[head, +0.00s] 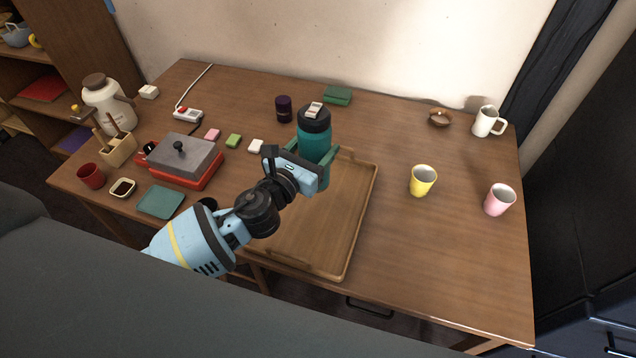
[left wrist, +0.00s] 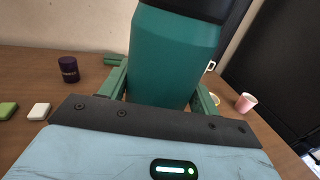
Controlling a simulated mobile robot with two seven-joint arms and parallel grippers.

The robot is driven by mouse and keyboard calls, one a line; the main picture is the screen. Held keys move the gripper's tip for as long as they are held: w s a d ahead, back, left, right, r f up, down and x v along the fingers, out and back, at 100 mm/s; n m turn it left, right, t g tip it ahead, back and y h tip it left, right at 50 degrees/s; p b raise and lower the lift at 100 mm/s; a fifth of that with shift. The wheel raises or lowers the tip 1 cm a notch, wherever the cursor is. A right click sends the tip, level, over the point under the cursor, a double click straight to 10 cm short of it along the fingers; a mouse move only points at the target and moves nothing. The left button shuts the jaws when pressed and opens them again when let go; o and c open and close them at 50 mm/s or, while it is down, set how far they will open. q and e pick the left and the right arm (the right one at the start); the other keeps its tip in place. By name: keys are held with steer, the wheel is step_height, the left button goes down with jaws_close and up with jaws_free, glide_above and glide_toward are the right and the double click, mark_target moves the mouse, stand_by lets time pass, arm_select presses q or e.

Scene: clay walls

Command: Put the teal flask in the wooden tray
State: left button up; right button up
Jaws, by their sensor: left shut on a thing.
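The teal flask (head: 314,138), with a black lid, is upright at the far part of the wooden tray (head: 345,245). My left gripper (head: 318,165) is shut on the flask, with its green fingers on either side of the body. In the left wrist view the flask (left wrist: 172,58) fills the middle between the fingers. The flask's base is hidden behind the gripper, so I cannot tell whether it touches the tray. The rest of the tray is empty, partly covered by my left arm. My right gripper is not in view.
A yellow cup (head: 422,181) and a pink cup (head: 499,199) stand right of the tray. A dark purple jar (head: 283,108) stands behind, left of the flask. A red and grey grill (head: 183,160) and small blocks lie left. The table's right middle is mostly clear.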

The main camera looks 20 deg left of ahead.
mark_target(315, 162)
arm_select(q)
step_height(315, 162, down, 5)
steer(key=shift+r+b, duration=0.2)
steer(key=shift+b, duration=0.5)
steer(key=shift+f, duration=0.15)
step_height(315, 162, down, 4)
steer(key=shift+f+b, duration=0.1)
steer(key=shift+b, duration=1)
steer(key=shift+f, duration=0.2)
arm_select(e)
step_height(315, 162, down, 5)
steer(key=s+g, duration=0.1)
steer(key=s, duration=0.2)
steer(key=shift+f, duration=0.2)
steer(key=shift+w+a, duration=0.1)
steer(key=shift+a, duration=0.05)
arm_select(q)
steer(key=shift+f, duration=0.1)
steer(key=o, duration=0.8)
steer(key=shift+f+b, duration=0.15)
steer(key=shift+b, duration=0.15)
steer(key=o, duration=0.5)
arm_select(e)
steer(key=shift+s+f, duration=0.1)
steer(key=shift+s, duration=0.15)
